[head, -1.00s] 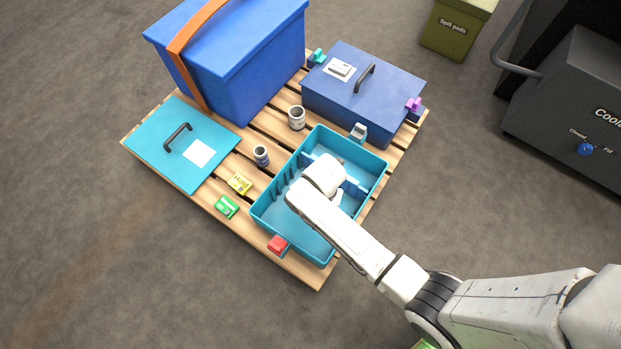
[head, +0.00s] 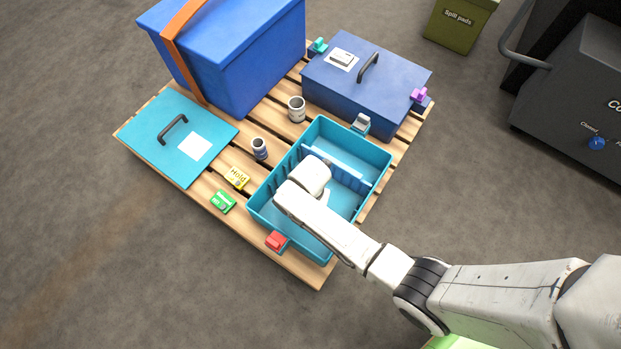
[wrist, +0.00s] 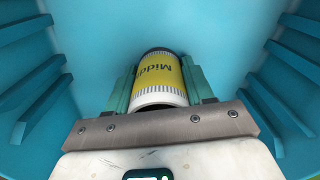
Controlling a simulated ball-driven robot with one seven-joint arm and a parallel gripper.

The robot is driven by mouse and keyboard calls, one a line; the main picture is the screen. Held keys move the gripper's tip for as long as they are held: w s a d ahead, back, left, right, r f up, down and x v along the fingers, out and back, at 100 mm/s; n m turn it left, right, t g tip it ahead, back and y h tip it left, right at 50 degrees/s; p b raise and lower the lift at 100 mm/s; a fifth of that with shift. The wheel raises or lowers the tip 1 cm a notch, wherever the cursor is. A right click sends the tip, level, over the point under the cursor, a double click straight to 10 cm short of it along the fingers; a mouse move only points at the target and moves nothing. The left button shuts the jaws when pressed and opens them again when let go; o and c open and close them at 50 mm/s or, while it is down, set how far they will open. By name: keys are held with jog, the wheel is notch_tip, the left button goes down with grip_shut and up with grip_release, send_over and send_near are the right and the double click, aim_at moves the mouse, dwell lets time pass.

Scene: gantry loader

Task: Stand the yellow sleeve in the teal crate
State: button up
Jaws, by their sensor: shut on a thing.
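The yellow sleeve (wrist: 160,76) has a dark "Middle" label and white ends with dark edging. In the wrist view it lies between the green fingers of my gripper (wrist: 159,84), which is shut on it. The teal crate (head: 345,199) stands open on the wooden pallet, and its ribbed walls (wrist: 30,65) show on both sides in the wrist view. My gripper reaches down inside the crate. In the head view my wrist hides the sleeve. I cannot tell whether the sleeve touches the crate floor.
A blue divider (head: 338,166) spans the crate on its far side. Two cups (head: 297,109) (head: 260,148), a teal lid (head: 150,130) and a navy box (head: 330,85) are close by.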

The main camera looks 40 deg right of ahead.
jog(key=o, duration=1.3)
notch_tip(320, 180, up, 12)
jog(key=p, duration=0.6)
jog(key=shift+p, duration=0.35)
jog(key=shift+r, duration=0.1)
jog(key=shift+s+r+m, duration=0.15)
jog(key=shift+s+m, duration=0.15)
jog(key=shift+m, duration=0.2)
jog(key=s+d+r+m, duration=0.2)
jog(key=s+r+m, duration=0.2)
jog(key=m, duration=0.4)
jog(key=s+d+r+m, duration=0.3)
jog(key=s+r+m, duration=0.2)
jog(key=m, duration=0.3)
jog(key=s+d+r+m+t, duration=0.1)
jog(key=s+d+r+m, duration=0.1)
jog(key=s+r+m, duration=0.3)
jog(key=shift+s+d+m, duration=0.2)
jog(key=shift+s+m, duration=0.3)
jog(key=shift+m, duration=0.35)
jog(key=shift+s+d+m, duration=0.2)
jog(key=shift+s+m, duration=0.25)
jog(key=shift+m, duration=0.4)
